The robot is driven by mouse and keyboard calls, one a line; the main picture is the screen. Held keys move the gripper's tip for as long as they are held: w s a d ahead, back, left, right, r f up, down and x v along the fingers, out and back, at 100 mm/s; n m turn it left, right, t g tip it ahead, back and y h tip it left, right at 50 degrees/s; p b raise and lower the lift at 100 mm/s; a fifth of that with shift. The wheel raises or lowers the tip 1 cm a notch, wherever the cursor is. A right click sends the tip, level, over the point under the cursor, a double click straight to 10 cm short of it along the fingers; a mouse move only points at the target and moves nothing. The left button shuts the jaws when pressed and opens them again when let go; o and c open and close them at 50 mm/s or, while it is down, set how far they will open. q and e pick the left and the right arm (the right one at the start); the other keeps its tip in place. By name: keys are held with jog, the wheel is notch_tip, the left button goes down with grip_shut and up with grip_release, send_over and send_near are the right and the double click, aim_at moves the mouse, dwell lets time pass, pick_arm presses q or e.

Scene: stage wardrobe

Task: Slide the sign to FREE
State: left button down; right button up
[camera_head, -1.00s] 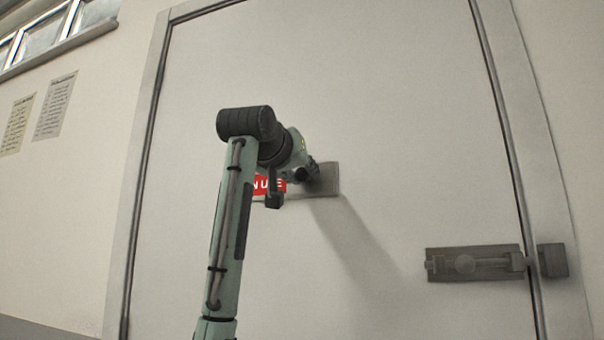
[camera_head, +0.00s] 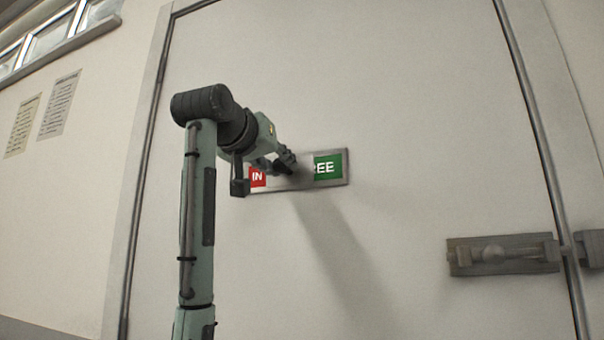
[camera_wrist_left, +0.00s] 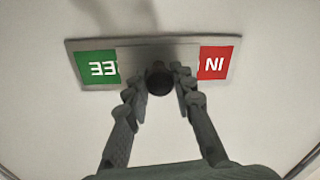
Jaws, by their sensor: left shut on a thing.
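The sign (camera_head: 346,167) is a grey-framed plate on the pale door. In the left wrist view, where the sign appears upside down, my left gripper (camera_wrist_left: 157,82) is shut on a dark round knob (camera_wrist_left: 160,84) on the cover (camera_wrist_left: 140,54). My right gripper is in neither view.
The door (camera_head: 430,110) has a grey bolt latch (camera_head: 503,254) at its lower right. Two paper notices (camera_head: 59,104) hang on the left wall below a strip of windows (camera_head: 52,42). The door around the sign is clear.

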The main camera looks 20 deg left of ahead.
aim_at(267, 175)
pick_arm(q)
jog(key=a, duration=0.5)
jog(key=shift+a, duration=0.2)
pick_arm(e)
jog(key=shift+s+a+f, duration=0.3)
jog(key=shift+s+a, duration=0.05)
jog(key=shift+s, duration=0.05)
pick_arm(q)
jog(key=c, duration=1.3)
grip_release()
jog(key=shift+a, duration=0.15)
jog(key=shift+o, duration=0.2)
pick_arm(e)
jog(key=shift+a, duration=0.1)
pick_arm(q)
jog(key=s, duration=1.2)
